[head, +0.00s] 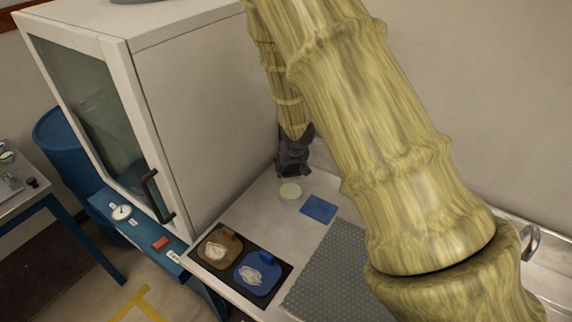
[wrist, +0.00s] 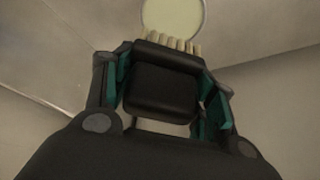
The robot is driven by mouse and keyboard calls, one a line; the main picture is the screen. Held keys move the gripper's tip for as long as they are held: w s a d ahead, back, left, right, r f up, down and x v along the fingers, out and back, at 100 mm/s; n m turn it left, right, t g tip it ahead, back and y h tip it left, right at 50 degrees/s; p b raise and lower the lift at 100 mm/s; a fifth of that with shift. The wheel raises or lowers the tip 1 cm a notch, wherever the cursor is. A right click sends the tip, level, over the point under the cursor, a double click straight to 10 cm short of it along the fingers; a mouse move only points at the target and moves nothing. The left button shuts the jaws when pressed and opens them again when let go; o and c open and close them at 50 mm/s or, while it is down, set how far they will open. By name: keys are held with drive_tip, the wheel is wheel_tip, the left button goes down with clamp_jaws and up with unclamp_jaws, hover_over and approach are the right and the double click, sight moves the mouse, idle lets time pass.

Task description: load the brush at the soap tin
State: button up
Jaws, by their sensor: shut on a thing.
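The soap tin (head: 290,191) is a small round pale-green disc on the light bench, near the cabinet's side. It also shows in the wrist view (wrist: 173,16) at the top edge, partly cut off. My gripper (head: 292,168) is above and just behind the tin in the head view. In the wrist view my gripper (wrist: 163,88) is shut on the brush (wrist: 160,92), a dark block with a row of pale bristles pointing toward the tin. The bristle tips overlap the tin's lower edge in that view; I cannot tell whether they touch it. The brush is hard to make out in the head view.
A blue card (head: 319,209) lies right of the tin. A dark tray (head: 203,254) with brown and blue pads holding crumpled pale cloths is at the front. A grey perforated mat (head: 335,275) lies to its right. A white cabinet (head: 200,110) stands close on the left.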

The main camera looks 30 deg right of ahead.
sight(289, 185)
drive_tip(key=shift+s+f+b, duration=0.5)
drive_tip(key=shift+s+b, duration=0.15)
drive_tip(key=shift+s, duration=0.15)
drive_tip(key=b+x, duration=0.2)
drive_tip(key=x, duration=0.1)
drive_tip(key=b+x, duration=0.1)
drive_tip(key=x, duration=0.1)
drive_tip(key=shift+w+a, duration=0.15)
drive_tip(key=shift+a, duration=0.1)
drive_tip(key=shift+s+r, duration=0.2)
drive_tip(key=shift+s, duration=0.45)
drive_tip(key=shift+w+f, duration=0.3)
drive_tip(key=shift+w, duration=0.1)
drive_tip(key=shift+s+r, duration=0.2)
drive_tip(key=shift+s, duration=0.05)
drive_tip(key=shift+w+f, duration=0.15)
drive_tip(key=shift+f, duration=0.05)
drive_tip(key=shift+f+b, duration=0.3)
drive_tip(key=shift+f, duration=0.15)
idle(0.5)
